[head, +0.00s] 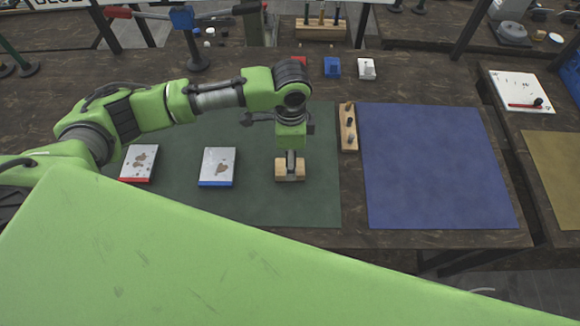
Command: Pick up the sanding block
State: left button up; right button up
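A small light wooden block (282,170), which looks like the sanding block, lies on the green mat (250,205) near its right side. My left gripper (291,172) points straight down over the middle of the block. A finger overlaps the block in the picture, and bare wood shows to its left and right. The far finger is hidden, so I cannot tell whether the fingers are touching or gripping the block. The block appears to rest on the mat. My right gripper is out of view.
Left of the block lie a blue-edged plate (217,165) and a red-edged plate (139,161), both with brown patches. A wooden rack (348,127) with dark pegs stands close on the right, beside an empty blue mat (430,165). Small red, blue (332,68) and white (366,69) items sit behind.

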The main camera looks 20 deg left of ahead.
pick_arm(q)
notch_tip(320, 180, down, 3)
jog(key=shift+a+r+p, duration=0.1)
jog(key=shift+r+p, duration=0.05)
jog(key=shift+p, duration=0.55)
notch_tip(320, 180, down, 2)
jog(key=shift+f, duration=0.35)
jog(key=c, duration=1.2)
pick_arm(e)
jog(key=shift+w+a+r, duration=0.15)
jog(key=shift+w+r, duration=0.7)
